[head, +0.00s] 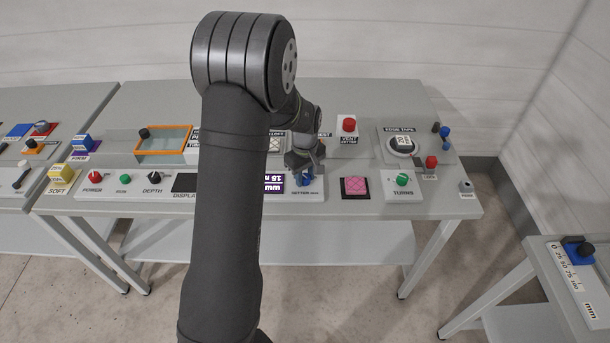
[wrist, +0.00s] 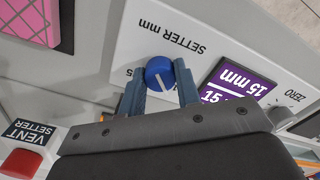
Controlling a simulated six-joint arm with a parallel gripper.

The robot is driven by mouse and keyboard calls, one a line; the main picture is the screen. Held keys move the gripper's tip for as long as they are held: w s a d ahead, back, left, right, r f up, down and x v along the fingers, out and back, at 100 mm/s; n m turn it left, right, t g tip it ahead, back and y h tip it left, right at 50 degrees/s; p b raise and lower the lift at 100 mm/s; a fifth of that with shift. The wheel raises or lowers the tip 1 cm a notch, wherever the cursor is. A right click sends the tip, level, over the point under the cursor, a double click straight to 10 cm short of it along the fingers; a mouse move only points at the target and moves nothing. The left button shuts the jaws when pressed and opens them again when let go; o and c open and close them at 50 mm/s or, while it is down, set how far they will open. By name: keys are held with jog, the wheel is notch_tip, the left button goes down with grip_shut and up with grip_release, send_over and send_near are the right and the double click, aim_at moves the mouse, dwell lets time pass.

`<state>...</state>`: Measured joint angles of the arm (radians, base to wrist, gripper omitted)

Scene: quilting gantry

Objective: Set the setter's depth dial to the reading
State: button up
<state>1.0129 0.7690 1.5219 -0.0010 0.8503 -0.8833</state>
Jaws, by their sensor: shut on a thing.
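The setter dial, a round blue knob with a white pointer line (wrist: 160,73), is on a white panel (wrist: 195,20) marked "SETTER mm". In the wrist view my gripper (wrist: 160,82) has one finger on each side of the knob, shut on it. In the head view my gripper (head: 305,168) is down at the setter panel, with the blue dial (head: 306,180) partly hidden below it. A purple display (wrist: 236,84) beside the dial shows "15 mm" and a second, partly hidden line starting "15". The dial's printed scale is mostly hidden.
A pink quilted pad (head: 355,187) lies right of the setter panel. A red vent setter button (head: 348,125) stands behind it. The green turns knob (head: 402,180) is farther right. A black knob marked "DEPTH" (head: 153,177) is on the left panel. My arm hides part of the bench.

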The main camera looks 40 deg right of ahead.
aim_at(305, 177)
jog(key=shift+m, duration=2.8)
jog(key=o, duration=1)
notch_tip(305, 177, up, 18)
jog(key=shift+f, duration=0.25)
jog(key=shift+f, duration=0.1)
